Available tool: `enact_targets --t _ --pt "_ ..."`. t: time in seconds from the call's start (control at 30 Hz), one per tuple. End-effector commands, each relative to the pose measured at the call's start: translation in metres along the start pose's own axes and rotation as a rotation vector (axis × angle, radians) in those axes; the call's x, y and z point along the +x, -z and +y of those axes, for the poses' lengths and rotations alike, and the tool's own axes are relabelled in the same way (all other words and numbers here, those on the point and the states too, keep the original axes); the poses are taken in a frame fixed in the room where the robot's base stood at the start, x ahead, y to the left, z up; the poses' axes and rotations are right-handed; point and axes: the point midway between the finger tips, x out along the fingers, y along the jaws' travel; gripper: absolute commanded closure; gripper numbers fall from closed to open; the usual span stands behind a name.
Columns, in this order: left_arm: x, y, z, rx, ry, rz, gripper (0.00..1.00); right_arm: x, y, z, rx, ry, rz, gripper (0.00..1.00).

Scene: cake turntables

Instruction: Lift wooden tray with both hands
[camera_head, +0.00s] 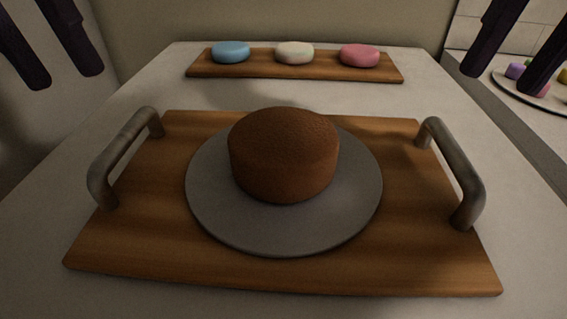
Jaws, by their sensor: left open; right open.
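The wooden tray (130,240) lies flat on the pale table, with a grey handle at each side. The left handle (120,150) and the right handle (455,165) stand up from its ends. A grey round plate (220,215) sits on the tray's middle and bears a brown cake (283,155). My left gripper (68,80) is open and empty at the upper left, apart from the left handle. My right gripper (500,80) is open and empty at the upper right, apart from the right handle. Only the fingers of both grippers show.
A wooden board (260,68) at the back of the table (60,205) holds a blue (231,52), a white (295,53) and a pink round piece (360,56). A round plate (550,100) with small coloured pieces is at the right edge. The space around both handles is clear.

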Motion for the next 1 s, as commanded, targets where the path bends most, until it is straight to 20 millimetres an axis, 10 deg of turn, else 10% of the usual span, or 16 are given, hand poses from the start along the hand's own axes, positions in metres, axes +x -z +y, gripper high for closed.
enact_targets --t 1.0 --pt "0.1 0.0 -0.002 0.004 0.004 -0.001 0.44 0.1 0.0 0.001 -0.002 -0.002 0.0 0.45"
